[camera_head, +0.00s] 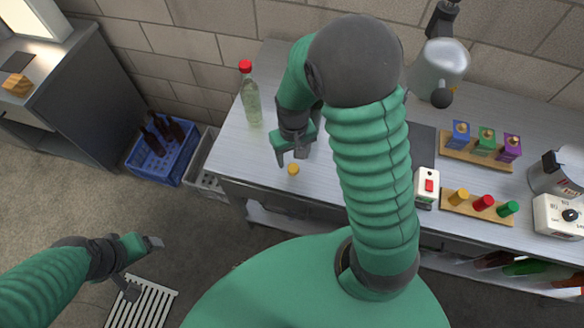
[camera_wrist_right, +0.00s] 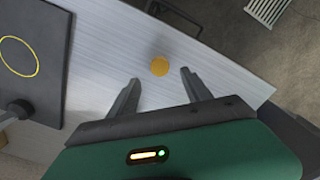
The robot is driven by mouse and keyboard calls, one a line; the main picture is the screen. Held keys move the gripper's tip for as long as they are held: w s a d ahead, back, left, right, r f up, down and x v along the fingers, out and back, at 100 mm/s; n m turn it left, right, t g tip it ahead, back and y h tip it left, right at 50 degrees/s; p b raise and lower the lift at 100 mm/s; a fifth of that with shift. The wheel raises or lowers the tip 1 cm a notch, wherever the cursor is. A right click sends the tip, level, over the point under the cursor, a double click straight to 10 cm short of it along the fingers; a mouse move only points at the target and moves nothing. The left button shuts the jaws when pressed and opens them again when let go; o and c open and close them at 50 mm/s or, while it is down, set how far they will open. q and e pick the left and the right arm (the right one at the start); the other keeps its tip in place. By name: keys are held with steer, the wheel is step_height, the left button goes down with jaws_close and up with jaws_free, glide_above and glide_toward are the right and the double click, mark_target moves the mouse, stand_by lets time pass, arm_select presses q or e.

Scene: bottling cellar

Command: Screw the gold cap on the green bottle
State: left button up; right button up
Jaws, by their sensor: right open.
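A small gold cap (camera_head: 293,169) lies on the grey bench top near its front edge. My right gripper (camera_head: 288,158) is open and empty just above it. In the right wrist view the gold cap (camera_wrist_right: 159,66) shows just beyond the gap between the open fingertips (camera_wrist_right: 160,77), with no contact visible. A pale green, see-through bottle (camera_head: 251,103) with a red top stands at the bench's left end. A darker green bottle (camera_head: 525,267) lies on the shelf under the bench. My left gripper (camera_head: 146,268) is open and empty, low over the floor.
A white box with a red switch (camera_head: 427,186) and a wooden strip with gold, red and green pieces (camera_head: 477,207) stand right of my arm. Behind is a rack of coloured blocks (camera_head: 475,152). A blue crate (camera_head: 160,165) with brown bottles sits on the floor. The bench's left part is mostly clear.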

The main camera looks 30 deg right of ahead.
mark_target(293, 168)
steer(key=shift+s+a+f, duration=0.1)
steer(key=shift+f, duration=0.3)
step_height(293, 168, down, 4)
steer(key=shift+s, duration=0.1)
steer(key=shift+d+f, duration=0.25)
steer(key=shift+f, duration=0.05)
steer(key=shift+a+r, duration=0.1)
steer(key=shift+a, duration=0.1)
steer(key=shift+c, duration=0.3)
steer(key=shift+a, duration=0.1)
steer(key=shift+c, duration=1.2)
jaws_close()
